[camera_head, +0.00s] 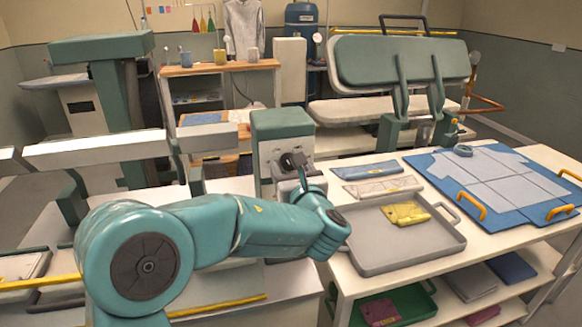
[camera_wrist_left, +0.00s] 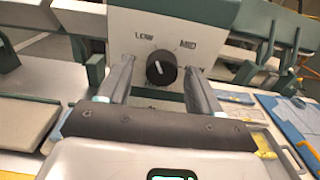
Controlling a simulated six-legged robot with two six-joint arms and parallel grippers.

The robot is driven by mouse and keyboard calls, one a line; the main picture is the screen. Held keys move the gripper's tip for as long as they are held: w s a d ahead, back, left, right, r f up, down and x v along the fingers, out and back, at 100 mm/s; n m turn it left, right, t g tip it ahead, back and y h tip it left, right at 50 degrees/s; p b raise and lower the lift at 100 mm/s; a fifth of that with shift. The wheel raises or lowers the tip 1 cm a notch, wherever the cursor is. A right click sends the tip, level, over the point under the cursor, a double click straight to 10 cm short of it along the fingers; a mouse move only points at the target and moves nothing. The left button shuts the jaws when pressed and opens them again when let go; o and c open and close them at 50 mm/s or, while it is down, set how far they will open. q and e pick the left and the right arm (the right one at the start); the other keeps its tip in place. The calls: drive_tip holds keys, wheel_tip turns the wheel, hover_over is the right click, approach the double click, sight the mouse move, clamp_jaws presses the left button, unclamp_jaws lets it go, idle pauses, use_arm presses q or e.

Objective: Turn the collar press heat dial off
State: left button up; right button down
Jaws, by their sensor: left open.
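The collar press heat dial (camera_wrist_left: 161,68) is a round black knob with a pale pointer line on its face. It is on the light front panel of a green-topped press box (camera_head: 283,125). LOW shows at its upper left and MID at its upper right in the left wrist view; another label is partly covered by a finger. My left gripper (camera_wrist_left: 158,72) is open, its two dark fingers on either side of the dial. I cannot tell whether they touch it. In the head view my left gripper (camera_head: 297,172) is at the panel and partly covers the dial. My right gripper is not in view.
A grey tray (camera_head: 385,255) with a yellow packet (camera_head: 407,212) is on the white table right of the arm. Blue and white packets lie behind it. A blue board (camera_head: 445,180) with yellow handles is at the right. Padded presses stand behind.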

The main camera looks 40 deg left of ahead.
use_arm(q)
drive_tip(key=shift+w, duration=0.15)
drive_tip(key=c, duration=1)
drive_tip(key=shift+f+n+b, duration=0.2)
drive_tip(key=shift+n+b, duration=0.1)
drive_tip(key=shift+b, duration=0.4)
drive_tip(key=shift+c, duration=0.2)
drive_tip(key=n+b, duration=0.8)
drive_tip(key=b, duration=0.4)
drive_tip(key=shift+f, duration=0.1)
drive_tip(key=shift+r+n+b, duration=0.25)
drive_tip(key=shift+n+b, duration=1.4)
drive_tip(key=shift+n, duration=0.05)
drive_tip(key=o, duration=1)
